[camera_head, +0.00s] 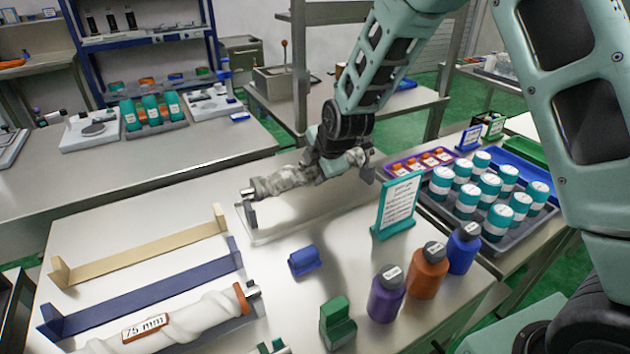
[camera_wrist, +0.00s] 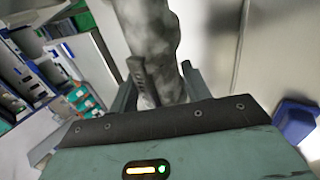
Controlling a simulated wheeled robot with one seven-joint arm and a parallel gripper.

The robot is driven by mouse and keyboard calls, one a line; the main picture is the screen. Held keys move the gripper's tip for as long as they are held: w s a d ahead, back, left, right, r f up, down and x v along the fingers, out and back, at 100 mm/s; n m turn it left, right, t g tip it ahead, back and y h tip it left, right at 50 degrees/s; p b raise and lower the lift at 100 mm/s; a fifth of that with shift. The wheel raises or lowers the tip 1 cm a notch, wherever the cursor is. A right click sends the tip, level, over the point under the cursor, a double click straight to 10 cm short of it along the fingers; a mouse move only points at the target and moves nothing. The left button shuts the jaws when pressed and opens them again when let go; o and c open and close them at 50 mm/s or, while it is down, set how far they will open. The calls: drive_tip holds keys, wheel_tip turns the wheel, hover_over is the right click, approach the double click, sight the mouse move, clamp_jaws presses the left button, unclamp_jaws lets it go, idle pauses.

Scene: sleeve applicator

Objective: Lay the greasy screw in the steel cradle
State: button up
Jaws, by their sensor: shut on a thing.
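The greasy screw (camera_head: 285,179) is a thick rod coated in mottled grey-white, with a bare silver end at left. My gripper (camera_head: 338,163) is shut on it toward its right part. In the wrist view the screw (camera_wrist: 150,35) runs up and away between the two fingers (camera_wrist: 160,90). A pale grey cradle with an upright end plate (camera_head: 251,214) lies below the screw, and looks like the steel one. The screw's silver end is just above that plate; I cannot tell whether they touch. My gripper hides part of the screw.
A tan cradle (camera_head: 140,254) and a blue cradle (camera_head: 145,293) lie at left. A white screw labelled 75 mm (camera_head: 175,322) lies in front. A blue block (camera_head: 304,260), green block (camera_head: 337,322), bottles (camera_head: 427,272), green sign (camera_head: 397,205) and jar tray (camera_head: 460,222) stand nearby.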

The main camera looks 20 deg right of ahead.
drive_tip(key=shift+f, duration=1.9)
drive_tip(key=o, duration=1.5)
drive_tip(key=shift+c, duration=0.2)
drive_tip(key=b+v, duration=0.1)
drive_tip(key=v, duration=1.1)
drive_tip(key=s+a+m+g, duration=0.2)
drive_tip(key=s+m, duration=0.2)
drive_tip(key=s, duration=0.6)
drive_tip(key=s+a+r+m+g, duration=0.1)
drive_tip(key=s+a+m+g, duration=0.1)
drive_tip(key=s, duration=0.8)
drive_tip(key=s+a+m+g, duration=0.2)
drive_tip(key=s+m, duration=0.4)
drive_tip(key=s, duration=0.4)
drive_tip(key=shift+s+a+m+g+h, duration=0.3)
drive_tip(key=shift+a, duration=0.4)
drive_tip(key=shift+r, duration=0.2)
